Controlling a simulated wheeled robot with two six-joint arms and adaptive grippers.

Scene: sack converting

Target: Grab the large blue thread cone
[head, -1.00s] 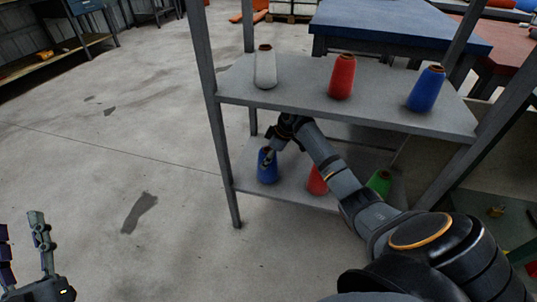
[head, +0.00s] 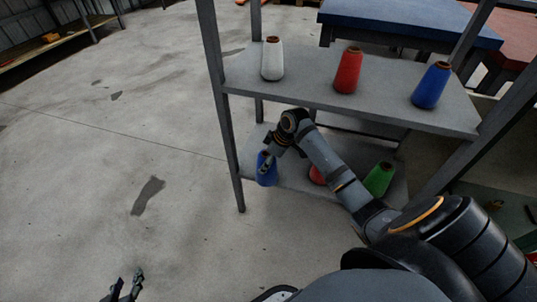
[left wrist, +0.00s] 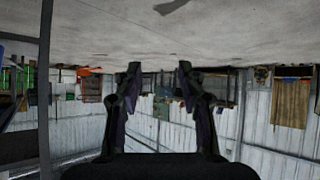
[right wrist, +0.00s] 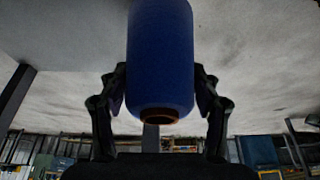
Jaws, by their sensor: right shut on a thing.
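A blue thread cone (head: 266,174) with a brown tip is at the left end of the lower shelf (head: 300,182). My right gripper (head: 268,160) is shut on it, with the fingers on both sides. In the head view the cone's base overlaps the shelf's front edge; I cannot tell whether it still touches the shelf. The right wrist view shows the cone (right wrist: 160,60) filling the gap between the fingers. Another blue cone (head: 431,86) stands upright at the right of the upper shelf (head: 390,98). My left gripper (left wrist: 159,75) is open and empty, low at the left in the head view.
A white cone (head: 272,60) and a red cone (head: 347,71) stand on the upper shelf. A red cone (head: 317,175), partly hidden by my arm, and a green cone (head: 379,179) are on the lower one. Grey rack posts (head: 222,110) flank the shelves. The floor at left is clear.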

